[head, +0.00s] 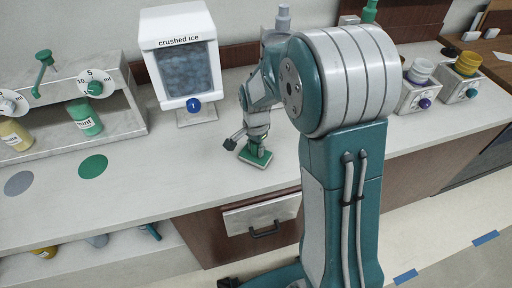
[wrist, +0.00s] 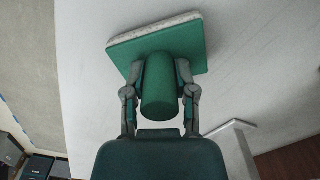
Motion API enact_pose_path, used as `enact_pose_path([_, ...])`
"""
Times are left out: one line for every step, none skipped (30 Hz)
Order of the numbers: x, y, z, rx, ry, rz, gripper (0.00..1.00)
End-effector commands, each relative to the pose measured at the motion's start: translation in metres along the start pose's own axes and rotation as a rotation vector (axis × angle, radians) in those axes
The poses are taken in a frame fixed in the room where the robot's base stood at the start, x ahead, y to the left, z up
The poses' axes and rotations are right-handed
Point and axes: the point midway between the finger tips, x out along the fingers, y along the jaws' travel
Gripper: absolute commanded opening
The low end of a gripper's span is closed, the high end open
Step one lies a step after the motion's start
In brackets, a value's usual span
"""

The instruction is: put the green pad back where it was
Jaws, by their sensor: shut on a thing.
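The green pad (head: 257,157) has a flat square base with a pale underside layer and a round green handle. In the head view it is at or just above the white counter, below and right of the ice dispenser; I cannot tell if it touches. My gripper (head: 257,143) is above it, largely hidden by its own wrist. In the wrist view the pad (wrist: 190,43) shows with its handle (wrist: 158,95) between the fingers of my gripper (wrist: 159,85), which is shut on the handle.
The crushed ice dispenser (head: 185,75) stands behind left. A green disc (head: 93,166) and a grey disc (head: 19,183) lie on the counter (head: 160,195) at left, before a bottle rack (head: 130,108). An open drawer (head: 262,213) juts out below the counter. Small dispensers (head: 418,96) stand at right.

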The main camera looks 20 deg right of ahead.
Motion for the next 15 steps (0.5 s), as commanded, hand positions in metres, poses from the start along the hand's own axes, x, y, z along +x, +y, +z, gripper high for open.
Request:
enact_pose_path([0.0003, 0.0002, -0.0003, 0.001, 0.000, 0.000, 0.00])
enact_pose_path([0.0011, 0.0002, -0.0003, 0.001, 0.000, 0.000, 0.00])
enact_pose_path([0.0023, 0.0004, -0.0007, 0.001, -0.001, 0.000, 0.00])
enact_pose_path([0.0019, 0.0006, -0.0010, 0.001, -0.001, 0.000, 0.49])
enact_pose_path([0.0019, 0.0008, -0.0013, 0.001, -0.001, 0.000, 0.63])
enact_pose_path([0.0018, 0.0009, -0.0015, 0.001, -0.002, 0.000, 0.70])
enact_pose_path([0.0018, 0.0010, -0.0015, 0.001, -0.002, 0.000, 0.70])
enact_pose_path([0.0018, 0.0009, -0.0015, 0.001, -0.002, 0.000, 0.70])
enact_pose_path([0.0017, 0.0008, -0.0013, 0.001, -0.002, 0.000, 0.70])
enact_pose_path([0.0017, 0.0007, -0.0011, 0.001, -0.001, 0.000, 0.70])
enact_pose_path([0.0017, 0.0005, -0.0008, 0.001, -0.001, 0.000, 0.70])
enact_pose_path([0.0017, 0.0003, -0.0004, 0.001, -0.001, 0.001, 0.70])
enact_pose_path([0.0016, 0.0003, -0.0003, 0.000, 0.000, 0.001, 0.70])
enact_pose_path([0.0016, 0.0002, -0.0003, 0.000, 0.000, 0.001, 0.70])
enact_pose_path([0.0016, 0.0002, -0.0002, 0.000, 0.000, 0.001, 0.70])
